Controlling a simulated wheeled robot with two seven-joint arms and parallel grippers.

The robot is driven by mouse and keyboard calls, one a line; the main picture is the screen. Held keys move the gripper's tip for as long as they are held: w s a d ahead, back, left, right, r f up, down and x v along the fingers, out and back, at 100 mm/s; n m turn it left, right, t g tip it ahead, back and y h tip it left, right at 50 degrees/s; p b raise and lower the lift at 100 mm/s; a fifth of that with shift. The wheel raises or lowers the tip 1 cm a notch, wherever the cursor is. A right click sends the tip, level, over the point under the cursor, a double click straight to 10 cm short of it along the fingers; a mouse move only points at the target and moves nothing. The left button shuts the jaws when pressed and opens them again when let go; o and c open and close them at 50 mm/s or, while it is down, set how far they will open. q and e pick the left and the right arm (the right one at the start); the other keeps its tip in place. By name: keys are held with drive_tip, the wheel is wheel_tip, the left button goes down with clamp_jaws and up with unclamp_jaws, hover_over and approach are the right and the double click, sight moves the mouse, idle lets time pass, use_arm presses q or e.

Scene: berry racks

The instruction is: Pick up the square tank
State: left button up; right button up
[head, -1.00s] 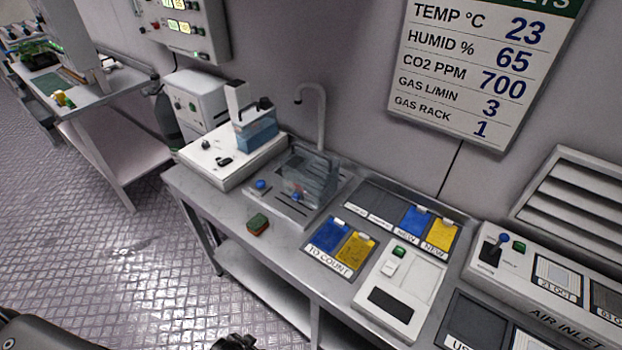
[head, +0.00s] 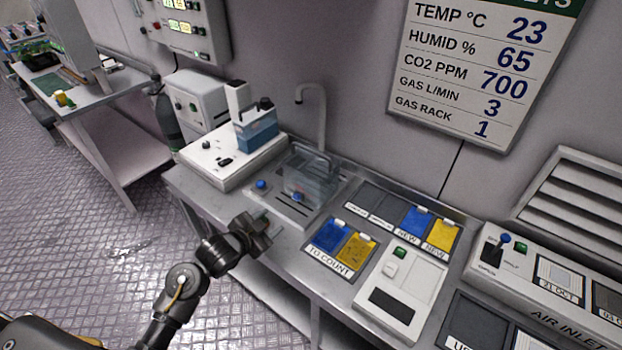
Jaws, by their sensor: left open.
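The square tank (head: 312,178) is a clear, see-through box standing at the sink, below the tap, in the head view. My left gripper (head: 266,226) is open and empty at the front edge of the bench, in front of the sink and apart from the tank. It covers the place where the green and brown sponge lay, so the sponge is mostly hidden. My right gripper is out of view.
A curved tap (head: 322,110) rises behind the tank. A white device with a blue bath (head: 257,135) stands to its left. Blue (head: 331,236) and yellow (head: 356,252) cards lie right of the sink. A white counter unit (head: 402,290) sits further right.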

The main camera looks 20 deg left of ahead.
use_arm(q)
drive_tip(key=w+r, duration=0.1)
drive_tip(key=w, duration=0.1)
approach(295, 198)
drive_tip(key=w+f, duration=0.1)
drive_tip(key=w, duration=0.1)
drive_tip(key=shift+w+d+f+m+t+h+p, duration=0.25)
drive_tip(key=shift+d+m+t+h+p, duration=0.05)
drive_tip(key=shift+p+x, duration=0.7)
drive_tip(key=shift+x, duration=1.9)
drive_tip(key=shift+r, duration=0.1)
clamp_jaws()
